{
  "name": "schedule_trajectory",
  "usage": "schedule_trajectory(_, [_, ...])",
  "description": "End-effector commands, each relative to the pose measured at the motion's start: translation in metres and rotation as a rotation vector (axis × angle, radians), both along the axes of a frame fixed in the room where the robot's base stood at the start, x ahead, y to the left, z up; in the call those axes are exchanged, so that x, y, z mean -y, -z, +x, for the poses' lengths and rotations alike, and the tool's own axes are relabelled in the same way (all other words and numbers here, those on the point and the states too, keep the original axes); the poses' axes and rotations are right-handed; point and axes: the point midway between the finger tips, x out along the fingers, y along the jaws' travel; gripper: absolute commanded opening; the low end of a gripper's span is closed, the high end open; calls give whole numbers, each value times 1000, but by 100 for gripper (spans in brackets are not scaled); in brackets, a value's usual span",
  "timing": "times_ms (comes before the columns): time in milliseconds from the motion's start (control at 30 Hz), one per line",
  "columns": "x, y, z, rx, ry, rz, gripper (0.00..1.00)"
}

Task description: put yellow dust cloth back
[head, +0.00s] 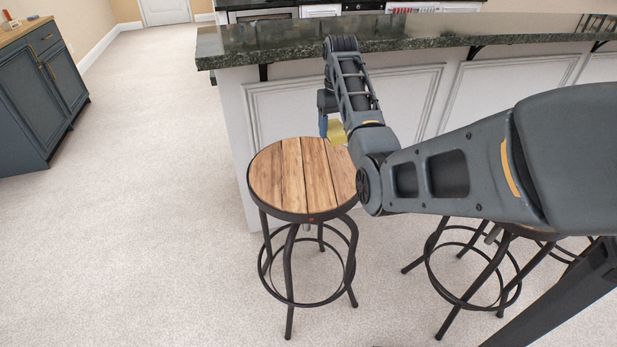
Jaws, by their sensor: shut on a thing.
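My gripper (324,124) hangs at the end of my arm, in front of the white bar panel and over the back part of a wooden bar stool (282,180). It is shut on the yellow dust cloth (337,132), which shows as a small yellow patch beside the blue fingertip. Part of the cloth is hidden behind my arm. I cannot tell whether the cloth touches the stool seat. The dark granite bar counter (270,50) runs above and behind the gripper.
More round stools stand at the right (470,255), partly hidden by my arm. A dark blue cabinet (35,95) stands at the far left. The carpet (150,200) between the cabinet and the near stool is clear. The counter's left end overhangs its panel.

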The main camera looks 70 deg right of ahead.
Motion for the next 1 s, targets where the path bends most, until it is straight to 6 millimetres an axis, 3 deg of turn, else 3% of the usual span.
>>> schedule_trajectory(100, [17, -6, -15, -2, 35, -1, 36])
schedule_trajectory(233, [15, -5, -16, -4, 45, 0, 36])
schedule_trajectory(700, [-59, 49, 36, -4, 43, 0, 36])
schedule_trajectory(1000, [-74, 68, 47, -4, 45, 0, 36])
